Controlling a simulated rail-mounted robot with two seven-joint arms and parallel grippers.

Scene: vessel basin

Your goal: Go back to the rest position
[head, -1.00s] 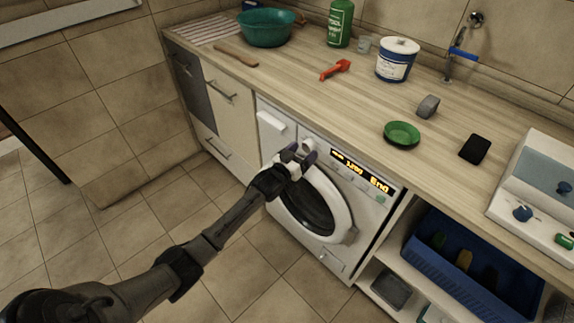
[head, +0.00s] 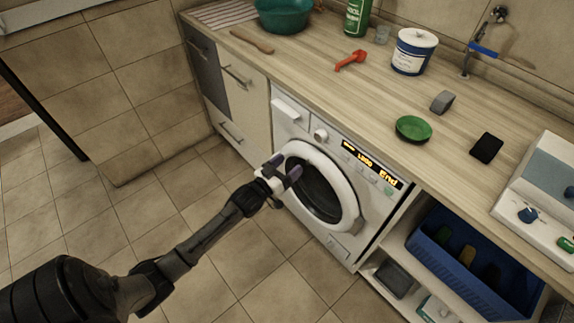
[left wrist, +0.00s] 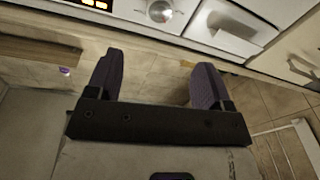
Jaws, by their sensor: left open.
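My left gripper (head: 284,168) is in front of the washing machine (head: 352,228), near the left edge of its round door (head: 352,205). Its purple fingers are apart with nothing between them. In the left wrist view the open gripper (left wrist: 158,88) also shows empty, with the washing machine's dial (left wrist: 160,11) and drawer front beyond. The machine's display (head: 370,163) is lit with orange text that includes "End". My right gripper is not in view.
The wooden counter (head: 330,95) holds a teal basin (head: 284,14), a red tool (head: 350,60), a white-and-blue tub (head: 412,54), a green dish (head: 413,129) and a black pad (head: 487,147). A blue crate (head: 470,262) sits on the shelf at right. The tiled floor at left is clear.

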